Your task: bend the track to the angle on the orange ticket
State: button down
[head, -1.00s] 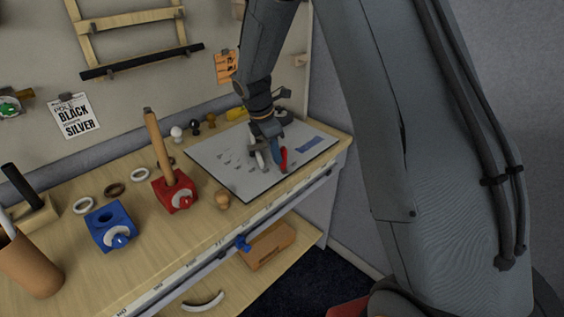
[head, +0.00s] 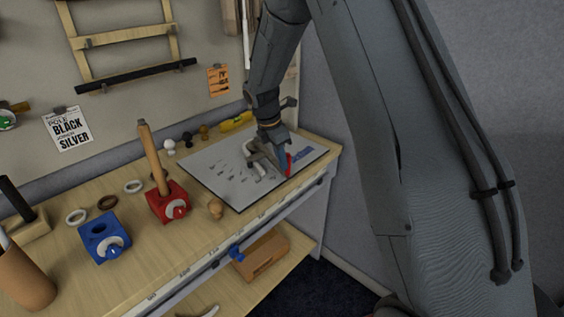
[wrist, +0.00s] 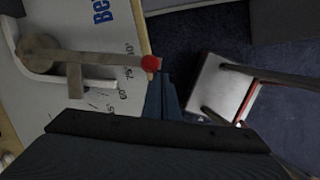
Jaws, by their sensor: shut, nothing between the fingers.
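The grey bending board (head: 212,163) lies at the right end of the table, with angle marks and a blue label. The track (head: 263,166) on it is pale and partly hidden by my wrist. In the wrist view the white track (wrist: 42,78) shows beside a round pivot, and a grey-brown arm (wrist: 95,54) with a red end knob (wrist: 151,62) reaches right across the marks near 75 and 90. My gripper (wrist: 166,88) is shut and empty, its tip close to the knob; contact is unclear. The orange ticket (head: 218,80) hangs on the wall; its writing is too small to read.
A red block (head: 167,205) with a wooden handle, a blue block (head: 104,237) and several rings stand left of the board. Small knobs (head: 187,139) and a yellow level (head: 236,121) lie behind it. A wooden box (head: 262,258) sits on the lower shelf.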

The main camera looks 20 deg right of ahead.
jog(key=s+a+r+b, duration=0.2)
jog(key=s+a+r, duration=0.2)
jog(key=r, duration=0.5)
jog(key=shift+s+a+r, duration=0.15)
jog(key=shift+a+r, duration=0.2)
jog(key=shift+a, duration=0.05)
